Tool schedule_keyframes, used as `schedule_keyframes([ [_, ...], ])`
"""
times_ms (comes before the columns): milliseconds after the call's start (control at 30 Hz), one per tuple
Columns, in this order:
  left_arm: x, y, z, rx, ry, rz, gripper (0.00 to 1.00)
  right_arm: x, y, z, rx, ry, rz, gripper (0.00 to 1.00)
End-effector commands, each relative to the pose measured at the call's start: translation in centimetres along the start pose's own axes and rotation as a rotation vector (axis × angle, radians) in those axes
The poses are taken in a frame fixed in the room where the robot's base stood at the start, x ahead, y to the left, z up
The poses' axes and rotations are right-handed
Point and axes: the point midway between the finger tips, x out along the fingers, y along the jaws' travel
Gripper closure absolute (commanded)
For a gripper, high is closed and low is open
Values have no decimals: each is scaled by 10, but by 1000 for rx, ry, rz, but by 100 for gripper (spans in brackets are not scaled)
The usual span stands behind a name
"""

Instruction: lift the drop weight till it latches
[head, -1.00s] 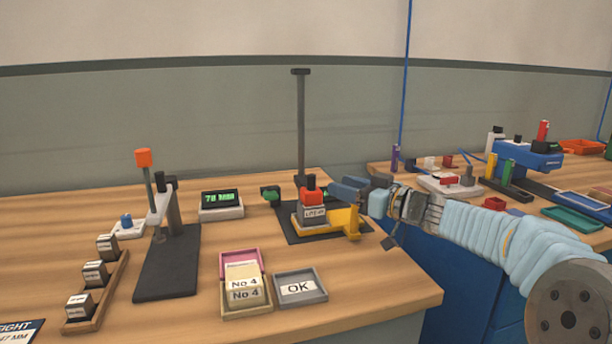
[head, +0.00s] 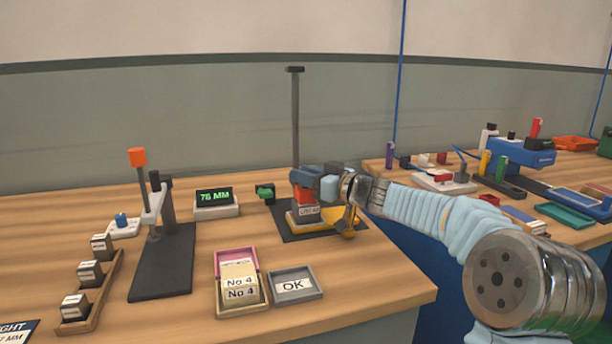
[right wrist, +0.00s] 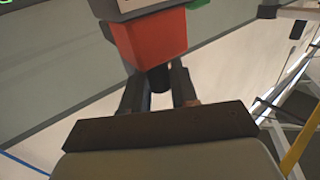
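The drop weight is a red-topped block (head: 305,196) with a white label. It sits low at the foot of a tall dark post (head: 295,130) on a dark base plate. My right gripper (head: 308,178) is at the top of the weight, reaching in from the right. In the right wrist view the red block (right wrist: 150,38) fills the top, and a black knob (right wrist: 158,78) on it lies between my two dark fingers. I cannot tell whether the fingers press on the knob. My left gripper is out of view.
A yellow part (head: 345,222) lies beside the weight under my arm. A green-lit display (head: 214,197), a stand with an orange top (head: 137,157), a pink tray of cards (head: 223,257) and a grey OK tray (head: 307,297) stand nearby.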

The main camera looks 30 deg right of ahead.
Motion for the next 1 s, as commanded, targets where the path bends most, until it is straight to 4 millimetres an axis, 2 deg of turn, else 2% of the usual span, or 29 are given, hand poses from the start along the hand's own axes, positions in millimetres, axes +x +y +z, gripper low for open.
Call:
schedule_keyframes([
  [33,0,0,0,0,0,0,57,0,0,0,0,0,0,82],
  [167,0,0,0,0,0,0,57,0,0,0,0,0,0,100],
  [433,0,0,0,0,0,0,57,0,0,-1,0,0,0,100],
  [567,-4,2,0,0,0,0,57,0,0,-12,-2,2,0,100],
  [767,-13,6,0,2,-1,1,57,0,0,-53,-5,5,0,100],
  [1000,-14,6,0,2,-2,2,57,0,-1,-120,-7,6,0,100],
])
